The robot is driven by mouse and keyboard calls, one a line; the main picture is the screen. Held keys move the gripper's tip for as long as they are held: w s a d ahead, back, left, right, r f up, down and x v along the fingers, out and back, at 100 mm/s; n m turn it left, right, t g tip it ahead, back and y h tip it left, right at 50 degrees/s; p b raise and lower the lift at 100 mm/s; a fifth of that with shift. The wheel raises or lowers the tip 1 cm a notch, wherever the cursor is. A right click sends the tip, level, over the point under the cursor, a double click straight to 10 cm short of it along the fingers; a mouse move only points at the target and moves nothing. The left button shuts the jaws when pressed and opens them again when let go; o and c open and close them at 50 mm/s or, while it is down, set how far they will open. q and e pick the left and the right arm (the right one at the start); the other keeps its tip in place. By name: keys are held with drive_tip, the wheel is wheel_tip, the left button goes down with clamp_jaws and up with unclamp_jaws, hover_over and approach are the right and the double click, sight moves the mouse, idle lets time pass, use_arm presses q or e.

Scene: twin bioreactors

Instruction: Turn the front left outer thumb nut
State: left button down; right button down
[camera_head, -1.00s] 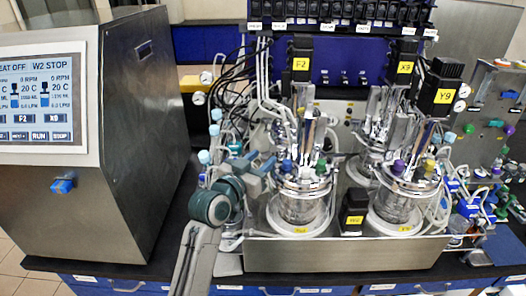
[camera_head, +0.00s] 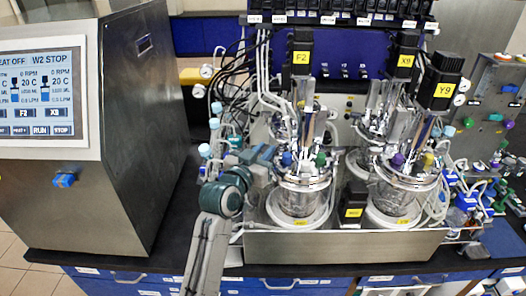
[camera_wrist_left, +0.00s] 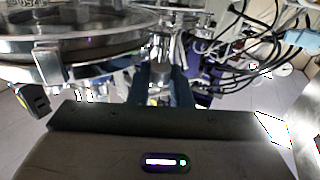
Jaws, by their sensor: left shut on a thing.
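The front left glass vessel (camera_head: 297,202) stands in the metal tray, with a steel head plate (camera_head: 305,181) on top. My left gripper (camera_head: 266,155) is at the left edge of that head plate, its blue fingers pointing at it. In the left wrist view its dark blue fingers (camera_wrist_left: 161,88) are shut on a small shiny metal part, beside the round rim of the vessel top (camera_wrist_left: 80,60). This part lies where an outer thumb nut could be, but its shape is mostly hidden by the fingers. My right gripper is not in view.
A control cabinet with a screen (camera_head: 42,92) stands at the left. Tubes and black cables (camera_head: 240,85) hang behind the gripper. The second front vessel (camera_head: 400,200) and a black block (camera_head: 353,203) are to the right. The tray front (camera_head: 340,246) is close to the bench edge.

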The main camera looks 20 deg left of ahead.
use_arm(q)
drive_tip(key=shift+n+y, duration=0.4)
drive_tip(key=shift+y, duration=0.2)
drive_tip(key=c, duration=1.3)
unclamp_jaws()
drive_tip(key=s+b, duration=0.1)
drive_tip(key=s, duration=0.2)
drive_tip(key=s+a+b, duration=0.1)
drive_tip(key=s+b, duration=0.1)
drive_tip(key=s, duration=0.2)
drive_tip(key=s+b, duration=0.1)
drive_tip(key=s, duration=0.2)
drive_tip(key=shift+s+a+b, duration=0.25)
drive_tip(key=shift+s+b, duration=0.1)
drive_tip(key=shift+s, duration=0.05)
